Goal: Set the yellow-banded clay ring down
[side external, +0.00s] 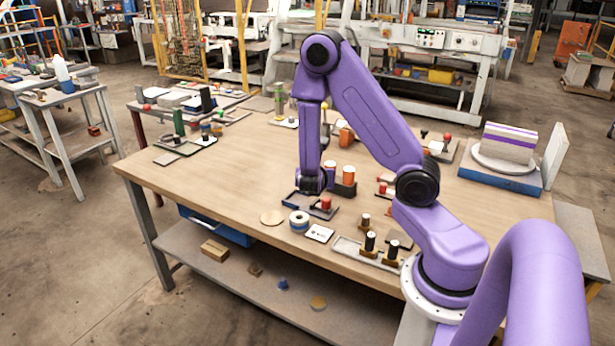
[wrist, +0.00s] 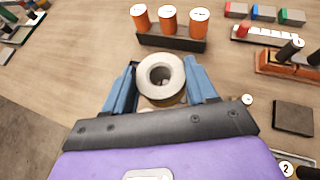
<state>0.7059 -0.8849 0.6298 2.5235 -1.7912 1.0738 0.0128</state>
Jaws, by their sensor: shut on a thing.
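The clay ring (wrist: 161,76) has a pale grey top with a round hole, and a yellowish-brown band shows on its lower side. In the wrist view it sits between the two blue fingers of my gripper (wrist: 162,84), which is shut on it. In the side view my gripper (side external: 312,186) points down over the middle of the wooden table, close to a dark blue tray. The held ring cannot be made out there, and its height above the table is unclear.
A dark rack (wrist: 171,40) of orange cylinders stands just beyond the ring.

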